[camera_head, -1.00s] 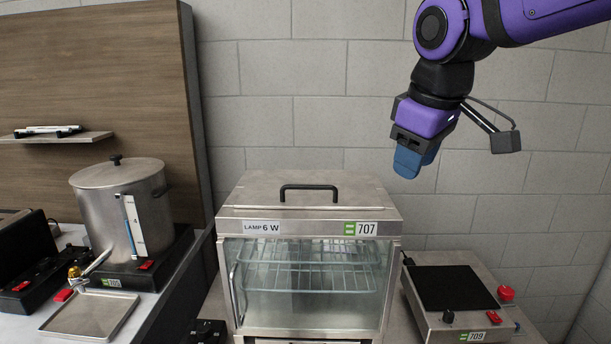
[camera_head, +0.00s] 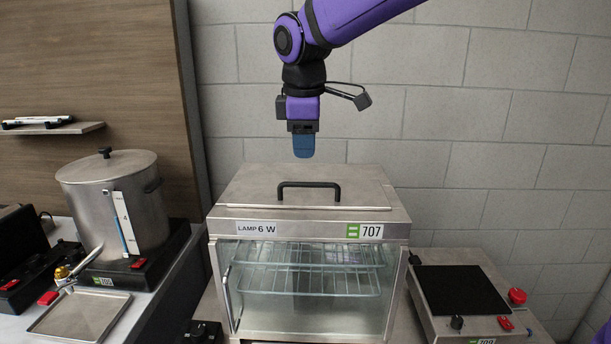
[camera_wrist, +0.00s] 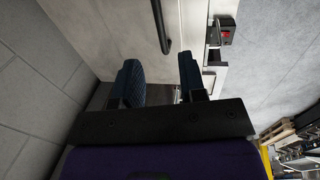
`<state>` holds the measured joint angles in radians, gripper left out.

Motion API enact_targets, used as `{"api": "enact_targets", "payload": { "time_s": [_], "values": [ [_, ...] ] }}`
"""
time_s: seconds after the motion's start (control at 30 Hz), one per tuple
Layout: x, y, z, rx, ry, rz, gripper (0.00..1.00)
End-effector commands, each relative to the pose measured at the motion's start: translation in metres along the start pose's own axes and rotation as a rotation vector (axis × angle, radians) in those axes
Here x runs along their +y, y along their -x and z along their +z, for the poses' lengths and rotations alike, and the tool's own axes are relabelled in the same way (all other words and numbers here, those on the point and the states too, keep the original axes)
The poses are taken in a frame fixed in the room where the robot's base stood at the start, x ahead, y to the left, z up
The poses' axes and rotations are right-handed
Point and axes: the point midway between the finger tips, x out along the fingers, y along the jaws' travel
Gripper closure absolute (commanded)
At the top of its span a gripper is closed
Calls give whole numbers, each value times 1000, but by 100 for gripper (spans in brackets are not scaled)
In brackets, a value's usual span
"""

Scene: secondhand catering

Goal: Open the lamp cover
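The lamp cover (camera_head: 246,188) is the flat metal lid on top of a glass-fronted display warmer (camera_head: 310,300) labelled "LAMP 6 W" and 707. It lies closed. Its black bar handle (camera_head: 309,185) runs along the lid's front part and also shows in the wrist view (camera_wrist: 160,25). My gripper (camera_head: 303,155) hangs pointing down above the back of the lid, apart from the handle. In the wrist view its two blue fingers (camera_wrist: 160,75) are spread with nothing between them; in the head view they overlap.
A metal urn (camera_head: 115,210) with a tap and drip tray (camera_head: 80,318) stands on the left. A flat black-topped appliance (camera_head: 460,290) with a red knob stands on the right. A tiled wall (camera_head: 480,110) rises close behind.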

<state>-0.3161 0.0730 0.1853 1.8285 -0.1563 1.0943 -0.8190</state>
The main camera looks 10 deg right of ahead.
Motion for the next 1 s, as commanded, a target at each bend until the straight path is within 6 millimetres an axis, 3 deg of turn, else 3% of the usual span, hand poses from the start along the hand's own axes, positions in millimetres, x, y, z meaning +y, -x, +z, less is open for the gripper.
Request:
{"api": "enact_targets", "payload": {
  "time_s": [0.2,0.4,0.6,0.87,1.0],
  "values": [
    [0,-41,0,-2,-1,-4,62],
    [0,-67,0,-1,-1,-2,62],
    [0,-79,0,-1,-1,-1,62],
    [0,-80,0,0,-2,0,62],
    [0,-80,0,0,-2,0,90]
  ]
}}
